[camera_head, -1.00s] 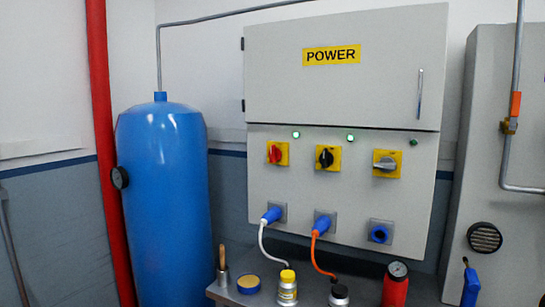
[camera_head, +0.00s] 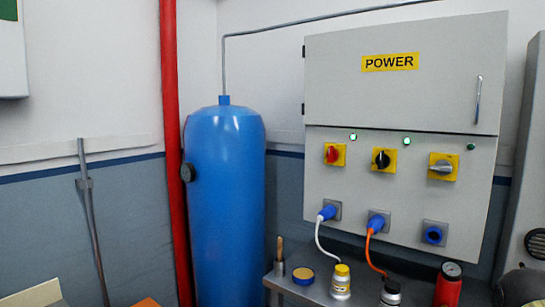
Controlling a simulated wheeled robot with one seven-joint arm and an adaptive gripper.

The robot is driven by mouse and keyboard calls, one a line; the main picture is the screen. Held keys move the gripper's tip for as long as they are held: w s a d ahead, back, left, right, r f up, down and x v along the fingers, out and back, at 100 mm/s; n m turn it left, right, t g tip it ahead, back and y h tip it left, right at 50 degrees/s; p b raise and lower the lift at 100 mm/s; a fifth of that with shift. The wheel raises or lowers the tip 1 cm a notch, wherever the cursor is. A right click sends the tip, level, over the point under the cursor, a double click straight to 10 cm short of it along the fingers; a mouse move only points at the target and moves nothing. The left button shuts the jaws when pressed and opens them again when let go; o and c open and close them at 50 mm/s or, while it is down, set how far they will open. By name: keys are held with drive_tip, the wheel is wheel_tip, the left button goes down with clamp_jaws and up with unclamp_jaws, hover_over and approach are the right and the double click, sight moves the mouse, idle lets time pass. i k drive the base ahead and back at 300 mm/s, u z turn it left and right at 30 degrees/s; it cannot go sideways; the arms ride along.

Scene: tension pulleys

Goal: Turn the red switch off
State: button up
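The red switch (camera_head: 332,154) is a red rotary knob on a yellow plate, the leftmost of three on the front of the grey power cabinet (camera_head: 400,100). A green lamp (camera_head: 353,137) glows just above and right of it. A black switch (camera_head: 382,160) and a grey switch (camera_head: 442,167) sit to its right on yellow plates. The exact angle of the red knob is too small to tell. My gripper is not clearly in view; a dark rounded shape shows at the bottom right corner and I cannot tell what it is.
A metal table (camera_head: 316,292) below the cabinet bears a yellow-capped bottle (camera_head: 341,283), a black-capped bottle (camera_head: 390,293) and a red canister (camera_head: 448,287). White and orange cables hang from blue plugs. A blue tank (camera_head: 229,200) and red pipe (camera_head: 173,150) stand left.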

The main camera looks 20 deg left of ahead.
sight(332, 154)
drive_tip(key=z, duration=0.35)
drive_tip(key=k, duration=0.15)
drive_tip(key=u, duration=1.5)
drive_tip(key=i, duration=0.65)
drive_tip(key=z, duration=0.1)
